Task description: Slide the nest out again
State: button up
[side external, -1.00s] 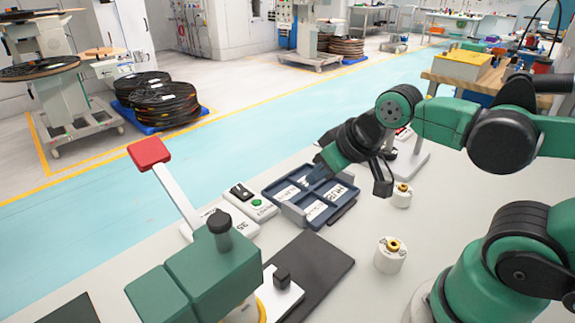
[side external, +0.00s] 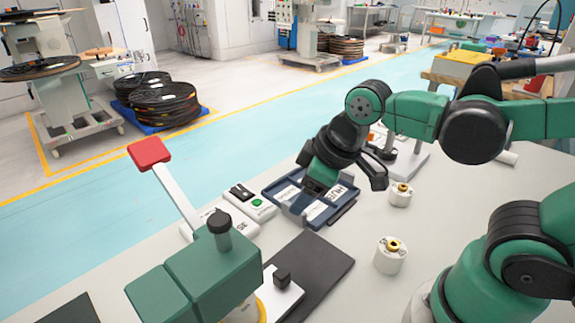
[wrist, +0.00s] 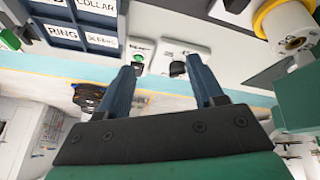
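The green press (side external: 205,270) stands at the front left, with a raised white lever ending in a red pad (side external: 149,152). The nest appears to be the white plate (side external: 270,300) with a black knob (side external: 282,278), beside the press on a dark plate. In the wrist view, a white cylinder with a brass centre (wrist: 290,25) sits within a yellow ring by the press. My gripper (wrist: 165,75) is open, with nothing between its fingers. In the side view it is over or in front of the blue tray, behind and apart from the knob.
The blue tray (side external: 345,191) has labelled compartments, including RING and COLLAR. Left of it is a white panel with a green button (side external: 256,201) and black switch. Two white cylinders with brass tops (side external: 400,195) (side external: 390,255) stand on the right. The dark plate (side external: 325,255) is mostly bare.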

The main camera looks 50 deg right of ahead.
aim_at(281, 273)
jog(key=a+f+n+g, duration=0.1)
jog(key=a+n, duration=0.1)
jog(key=n, duration=0.2)
jog(key=s+a+f+n+g, duration=0.1)
jog(key=a+n+g, duration=0.1)
jog(key=a+n, duration=0.1)
jog(key=s+a+f+n+g, duration=0.1)
jog(key=a+n, duration=0.1)
jog(key=n, duration=0.2)
jog(key=shift+a+n+g, duration=0.15)
jog(key=shift+n+g, duration=0.15)
jog(key=shift+s+a+f+n+h, duration=0.1)
jog(key=shift+s+a+n+h, duration=0.1)
jog(key=shift+n+h, duration=0.15)
jog(key=shift+a+f+n, duration=0.1)
jog(key=shift+f+n, duration=0.1)
jog(key=shift+n, duration=0.05)
jog(key=shift+f, duration=2.6)
grip_shut()
